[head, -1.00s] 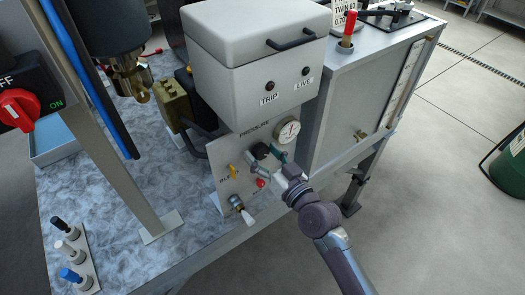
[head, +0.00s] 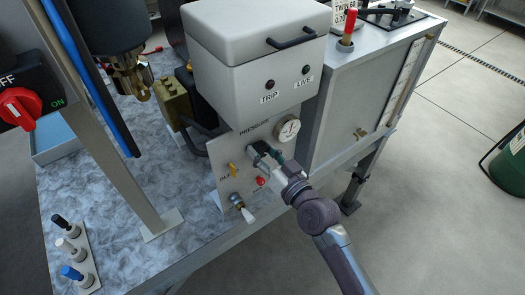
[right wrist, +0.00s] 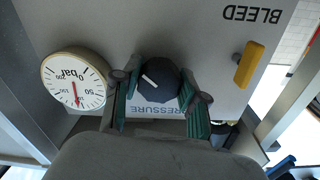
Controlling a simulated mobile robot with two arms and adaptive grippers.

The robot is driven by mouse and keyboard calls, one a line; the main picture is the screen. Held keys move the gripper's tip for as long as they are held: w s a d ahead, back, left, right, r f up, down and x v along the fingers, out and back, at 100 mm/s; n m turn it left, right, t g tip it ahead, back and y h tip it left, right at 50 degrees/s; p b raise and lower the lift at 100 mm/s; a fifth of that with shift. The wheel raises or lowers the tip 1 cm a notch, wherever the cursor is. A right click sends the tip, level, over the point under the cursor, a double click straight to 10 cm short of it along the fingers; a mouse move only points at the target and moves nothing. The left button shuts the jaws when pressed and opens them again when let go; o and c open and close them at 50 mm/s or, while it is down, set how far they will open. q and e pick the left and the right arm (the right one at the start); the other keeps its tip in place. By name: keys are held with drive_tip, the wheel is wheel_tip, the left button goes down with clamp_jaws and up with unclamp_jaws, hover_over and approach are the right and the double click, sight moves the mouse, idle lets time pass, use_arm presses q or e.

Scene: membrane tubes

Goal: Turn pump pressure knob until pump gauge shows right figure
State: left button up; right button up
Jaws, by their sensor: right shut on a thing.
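The pressure knob (right wrist: 158,86) is dark and many-sided, with a white pointer line toward the upper left in the right wrist view. In the head view the knob (head: 256,147) is partly hidden by my right gripper (head: 266,155). My right gripper (right wrist: 158,92) is shut on the knob, one green-padded finger on each side. The pump gauge (right wrist: 75,82) appears upside down there, with its red needle pointing almost straight down, past 50 and near the middle of the scale. The gauge (head: 287,128) is small in the head view. My left gripper is out of view.
A grey box (head: 255,60) overhangs the panel. Free floor (head: 440,190) lies to the right.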

drive_tip(key=m+p, duration=0.1)
drive_tip(key=m, duration=0.4)
drive_tip(key=shift+r+p, duration=0.1)
drive_tip(key=shift+p, duration=0.3)
drive_tip(key=m+p, duration=0.1)
drive_tip(key=m, duration=0.4)
drive_tip(key=shift+m, duration=0.4)
drive_tip(key=m+p, duration=0.1)
drive_tip(key=m, duration=0.4)
drive_tip(key=shift+g, duration=0.4)
drive_tip(key=m+p, duration=0.1)
drive_tip(key=m, duration=0.4)
drive_tip(key=shift+m+y, duration=0.3)
drive_tip(key=shift+y, duration=0.1)
drive_tip(key=o, duration=1.1)
drive_tip(key=shift+o, duration=0.2)
